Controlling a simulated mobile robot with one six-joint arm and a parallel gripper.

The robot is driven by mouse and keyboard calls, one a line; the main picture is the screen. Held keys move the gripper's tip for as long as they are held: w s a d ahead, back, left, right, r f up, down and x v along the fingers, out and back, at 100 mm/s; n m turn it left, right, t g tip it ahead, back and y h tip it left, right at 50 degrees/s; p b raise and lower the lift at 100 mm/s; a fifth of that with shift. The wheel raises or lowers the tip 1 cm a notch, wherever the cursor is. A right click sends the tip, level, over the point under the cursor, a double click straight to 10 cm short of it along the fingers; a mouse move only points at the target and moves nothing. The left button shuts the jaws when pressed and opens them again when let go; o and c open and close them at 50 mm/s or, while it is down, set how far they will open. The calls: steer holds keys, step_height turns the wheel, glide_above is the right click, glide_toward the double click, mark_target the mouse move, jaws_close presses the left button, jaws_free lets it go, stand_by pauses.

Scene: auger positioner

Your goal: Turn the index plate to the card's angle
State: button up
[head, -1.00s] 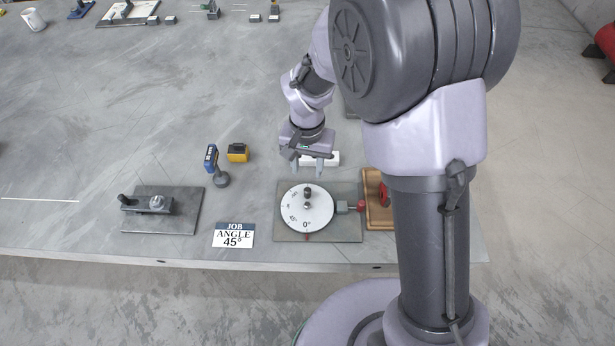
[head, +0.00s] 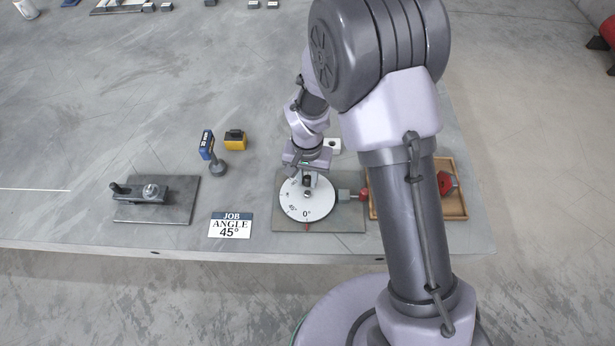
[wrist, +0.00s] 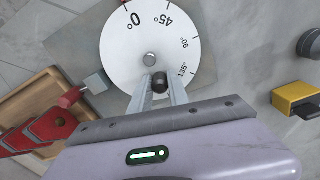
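The index plate is a white round dial (head: 296,211) marked 0°, 45° and more, with a central hub; it also shows in the wrist view (wrist: 118,62). In the head view, its 0° mark sits at the front, by a red mark (head: 307,227) on the grey base. A black knob (wrist: 160,84) stands on the dial off its centre. My gripper (wrist: 160,90) is over the dial with one finger on each side of the knob; I see no clear grip on it. The job card (head: 231,225) reads "JOB ANGLE 45°".
A grey-green block with a red knob (head: 363,195) is at the dial's right. A wooden tray (head: 396,217) with a red object (head: 447,183) lies further right. A clamp fixture (head: 152,191), blue tool (head: 208,147) and yellow block (head: 235,139) are left. The table front is mostly clear.

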jaws_close()
stand_by(1.1)
